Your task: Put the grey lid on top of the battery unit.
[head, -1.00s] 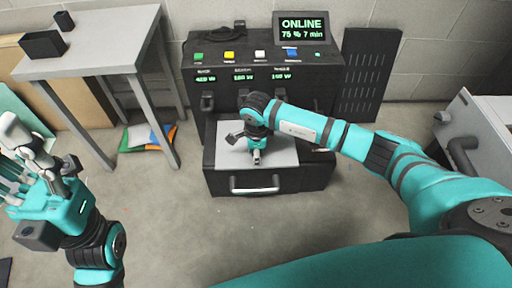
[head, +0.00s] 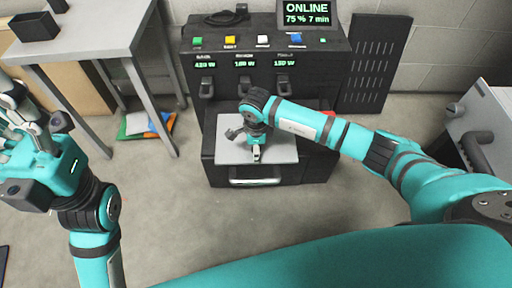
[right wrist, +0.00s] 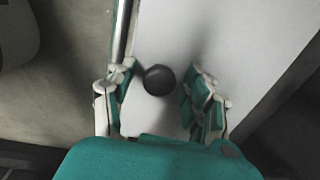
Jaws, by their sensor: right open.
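The grey lid (head: 226,152) is a flat light-grey plate with a round black knob (right wrist: 158,80). It lies flat on the black box with a metal front handle that I take as the battery unit (head: 318,168), over its left and middle part. A dark strip of the box shows bare to the right. My right gripper (head: 255,152) points down over the lid. In the right wrist view the right gripper (right wrist: 160,88) is open, with one finger on each side of the knob, apart from it. My left gripper (head: 14,120) is at the left edge, partly cut off.
A black control cabinet (head: 264,65) with buttons and a screen stands behind the box. A grey table (head: 90,40) with black bins is at the left. A grey cabinet (head: 485,125) stands at the right. Floor in front of the box is clear.

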